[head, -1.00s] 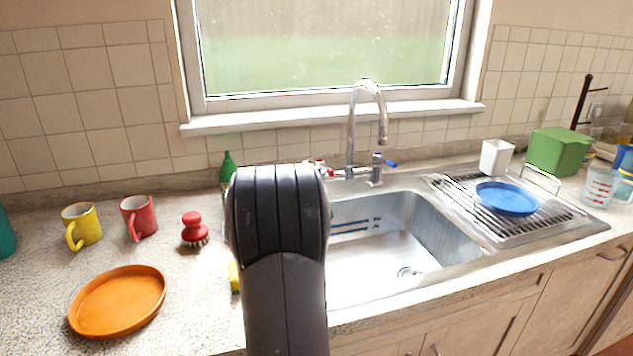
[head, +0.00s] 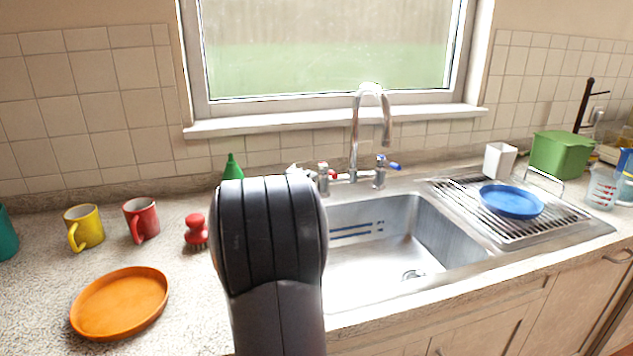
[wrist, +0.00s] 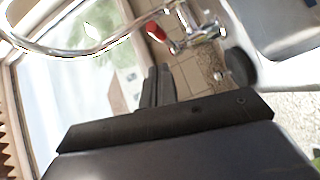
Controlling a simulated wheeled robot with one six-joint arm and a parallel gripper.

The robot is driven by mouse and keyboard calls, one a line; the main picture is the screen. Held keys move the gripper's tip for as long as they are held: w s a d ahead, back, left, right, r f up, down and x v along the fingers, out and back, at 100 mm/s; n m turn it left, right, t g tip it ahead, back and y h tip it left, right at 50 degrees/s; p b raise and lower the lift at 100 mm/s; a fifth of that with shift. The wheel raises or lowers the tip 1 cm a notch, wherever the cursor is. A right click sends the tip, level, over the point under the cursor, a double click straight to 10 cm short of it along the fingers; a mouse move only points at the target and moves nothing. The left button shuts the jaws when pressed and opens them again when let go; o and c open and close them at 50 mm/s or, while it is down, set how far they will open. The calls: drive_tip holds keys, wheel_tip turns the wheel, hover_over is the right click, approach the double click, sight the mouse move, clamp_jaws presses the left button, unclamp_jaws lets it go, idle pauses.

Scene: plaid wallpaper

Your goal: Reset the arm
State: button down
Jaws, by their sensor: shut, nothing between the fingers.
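My arm stands upright in the middle of the head view, in front of the counter and the left part of the sink (head: 400,240). My gripper is hidden behind the arm in that view. In the wrist view my gripper (wrist: 158,85) shows as dark fingers close together, shut and empty. Beyond the fingers are the tap (wrist: 190,35), tilted in the picture, with a red-marked handle, and the window. In the head view the tap (head: 354,130) rises behind the sink.
An orange plate (head: 120,303), a yellow mug (head: 88,226), a red mug (head: 143,220) and a red brush (head: 196,229) are on the left counter. A green bottle (head: 232,168) stands behind my arm. A blue plate (head: 511,201) lies on the drying rack (head: 470,205) at right.

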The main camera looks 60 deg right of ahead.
drive_tip(key=s+a+b, duration=0.1)
drive_tip(key=s+a, duration=0.3)
drive_tip(key=a, duration=0.2)
drive_tip(key=shift+a+r, duration=0.15)
drive_tip(key=shift+r, duration=0.05)
drive_tip(key=w+d+f+p, duration=0.1)
drive_tip(key=w+d+p, duration=0.1)
drive_tip(key=d, duration=0.8)
drive_tip(key=shift+w+d+p, duration=0.3)
drive_tip(key=shift+w+d, duration=0.05)
drive_tip(key=shift+w, duration=0.35)
